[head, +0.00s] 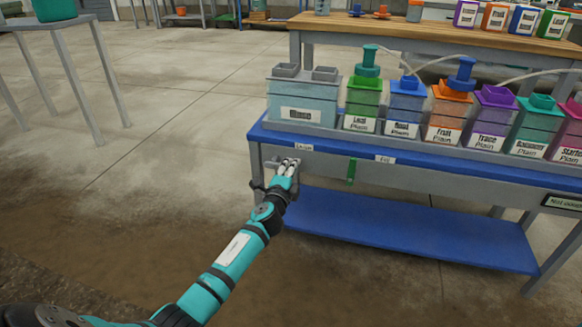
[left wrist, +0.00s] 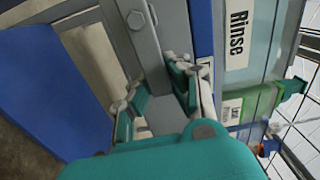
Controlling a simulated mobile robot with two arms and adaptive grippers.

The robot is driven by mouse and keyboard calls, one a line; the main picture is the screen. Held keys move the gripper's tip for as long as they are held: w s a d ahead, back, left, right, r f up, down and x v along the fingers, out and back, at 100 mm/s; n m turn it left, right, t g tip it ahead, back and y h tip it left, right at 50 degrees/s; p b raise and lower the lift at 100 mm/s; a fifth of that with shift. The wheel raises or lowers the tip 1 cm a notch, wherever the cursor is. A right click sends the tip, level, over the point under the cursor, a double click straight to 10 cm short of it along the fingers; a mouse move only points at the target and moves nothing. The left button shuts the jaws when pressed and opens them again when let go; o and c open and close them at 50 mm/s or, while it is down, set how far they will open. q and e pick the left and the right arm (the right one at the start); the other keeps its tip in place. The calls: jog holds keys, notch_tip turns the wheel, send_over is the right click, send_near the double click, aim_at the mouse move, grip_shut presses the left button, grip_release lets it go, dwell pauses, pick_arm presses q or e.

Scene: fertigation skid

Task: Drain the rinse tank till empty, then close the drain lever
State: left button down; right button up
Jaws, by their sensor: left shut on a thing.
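The rinse tank (head: 302,98), a pale blue-grey box labelled "Rinse", stands at the left end of the blue-edged skid. I cannot tell its liquid level. It also shows at the right in the left wrist view (left wrist: 255,65). My left gripper (head: 287,168) is at the front left of the skid, just below a small white label that is too blurred to read surely. In the left wrist view its fingers (left wrist: 160,95) are shut on a grey part, seemingly the drain lever (left wrist: 150,60). The fingers hide much of it. My right gripper is out of view.
Several coloured tanks stand in a row right of the rinse tank, starting with a green one (head: 362,100). A green lever (head: 351,170) hangs on the skid front. A blue lower shelf (head: 410,232) is bare. Open concrete floor lies left.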

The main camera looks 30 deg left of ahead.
pick_arm(q)
jog(key=shift+d+f+m, duration=0.15)
jog(key=shift+f+m, duration=0.2)
jog(key=shift+m, duration=0.05)
jog(key=c, duration=1.2)
grip_release()
jog(key=v, duration=1.2)
jog(key=shift+r, duration=0.15)
